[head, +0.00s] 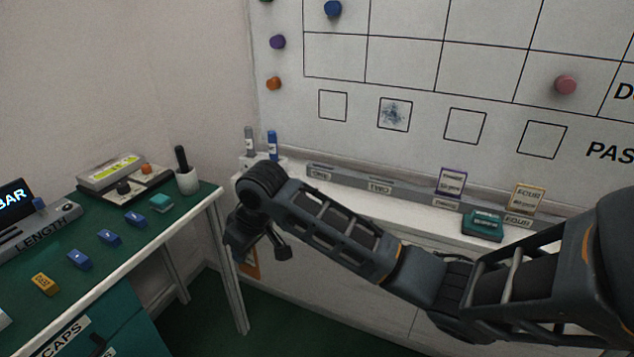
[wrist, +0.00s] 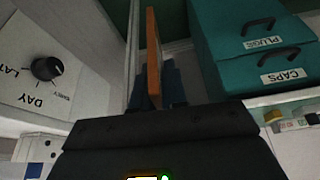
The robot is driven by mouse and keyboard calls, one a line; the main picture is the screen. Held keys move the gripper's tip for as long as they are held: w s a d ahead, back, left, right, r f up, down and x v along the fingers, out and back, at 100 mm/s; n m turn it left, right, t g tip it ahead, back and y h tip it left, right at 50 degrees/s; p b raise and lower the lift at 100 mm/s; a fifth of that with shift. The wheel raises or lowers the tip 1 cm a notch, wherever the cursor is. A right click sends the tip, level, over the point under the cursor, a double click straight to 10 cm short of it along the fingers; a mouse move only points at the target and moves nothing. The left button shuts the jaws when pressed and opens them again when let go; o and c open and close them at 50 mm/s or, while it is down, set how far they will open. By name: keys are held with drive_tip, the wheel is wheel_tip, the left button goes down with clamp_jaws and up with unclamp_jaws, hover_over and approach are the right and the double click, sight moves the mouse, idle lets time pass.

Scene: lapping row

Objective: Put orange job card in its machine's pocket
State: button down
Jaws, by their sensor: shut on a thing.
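My gripper (wrist: 156,88) is shut on the orange job card (wrist: 153,50), which stands edge-on between the fingers in the wrist view. In the head view the card (head: 252,268) shows as an orange-edged piece below my wrist, mostly hidden by it. The card is held in the air between the green table and the white ledge. A grey strip of labelled pockets (head: 352,184) runs along the ledge under the whiteboard. A purple-edged card (head: 452,181) and a tan-edged card (head: 528,197) stand upright at its right part.
A teal box (head: 482,226) sits on the ledge before the strip. Markers (head: 272,145) stand at its left end. Teal drawers (wrist: 255,45) and a dial (wrist: 45,68) flank the card.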

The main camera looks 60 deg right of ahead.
drive_tip(key=s+d+r+n, duration=0.1)
drive_tip(key=s+d+r, duration=0.2)
drive_tip(key=d+r, duration=1)
drive_tip(key=d, duration=1.1)
drive_tip(key=w+d, duration=0.1)
drive_tip(key=d, duration=0.5)
drive_tip(key=shift+d, duration=0.2)
drive_tip(key=shift+d+f, duration=0.25)
drive_tip(key=shift+f, duration=0.65)
drive_tip(key=shift+d+f, duration=0.25)
drive_tip(key=shift+f, duration=0.65)
drive_tip(key=shift+f, duration=0.15)
drive_tip(key=c, duration=1.2)
unclamp_jaws()
drive_tip(key=shift+o, duration=0.2)
